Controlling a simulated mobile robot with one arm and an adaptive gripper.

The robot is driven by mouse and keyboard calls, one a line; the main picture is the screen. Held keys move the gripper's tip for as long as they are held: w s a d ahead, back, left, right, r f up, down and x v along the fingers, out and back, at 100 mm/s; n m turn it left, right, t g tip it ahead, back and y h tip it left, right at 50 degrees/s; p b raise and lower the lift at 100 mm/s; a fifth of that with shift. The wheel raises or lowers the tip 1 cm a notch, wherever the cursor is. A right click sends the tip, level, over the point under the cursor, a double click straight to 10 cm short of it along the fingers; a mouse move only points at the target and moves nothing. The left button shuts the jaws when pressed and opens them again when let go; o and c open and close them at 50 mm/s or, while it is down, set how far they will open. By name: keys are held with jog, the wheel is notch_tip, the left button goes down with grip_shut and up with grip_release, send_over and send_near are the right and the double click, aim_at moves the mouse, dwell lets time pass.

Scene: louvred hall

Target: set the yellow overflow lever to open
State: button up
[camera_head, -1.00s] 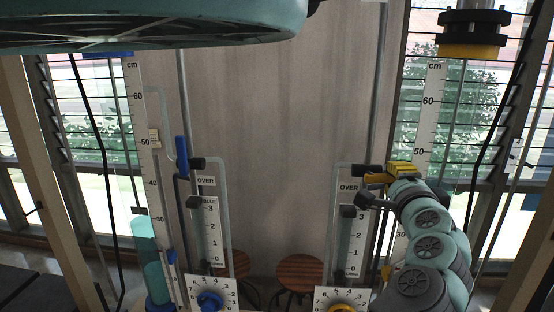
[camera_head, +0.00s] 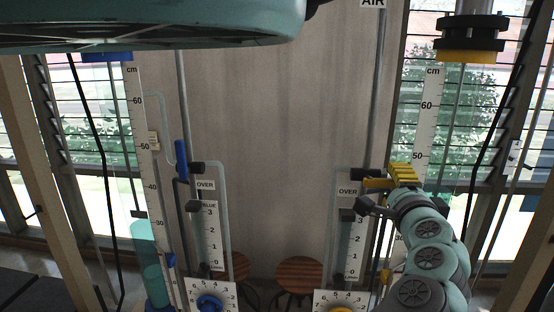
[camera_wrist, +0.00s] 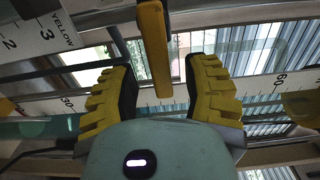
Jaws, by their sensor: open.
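The yellow overflow lever (camera_head: 374,183) is a short bar by the black valve fitting (camera_head: 364,174) on the right-hand rig, above the OVER label. In the wrist view the lever (camera_wrist: 155,50) reaches down between my two fingers, with visible gaps on both sides. My gripper (camera_wrist: 160,72) is open, with ridged yellow fingers and dark inner pads, and holds nothing. In the head view my gripper (camera_head: 402,175) is just right of the lever and partly overlaps it. The lever's far end is hard to make out there.
A matching rig at left has an upright blue lever (camera_head: 181,158). Numbered dials, a blue knob (camera_head: 209,303) and a yellow knob (camera_head: 340,309) sit low. Pipes and a ruler (camera_head: 427,120) stand close to my arm. Stools (camera_head: 300,270) are behind; the middle is clear.

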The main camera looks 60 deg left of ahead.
jog(key=p+v, duration=0.5)
jog(key=v, duration=0.1)
jog(key=shift+d+p, duration=0.2)
jog(key=shift+p, duration=0.2)
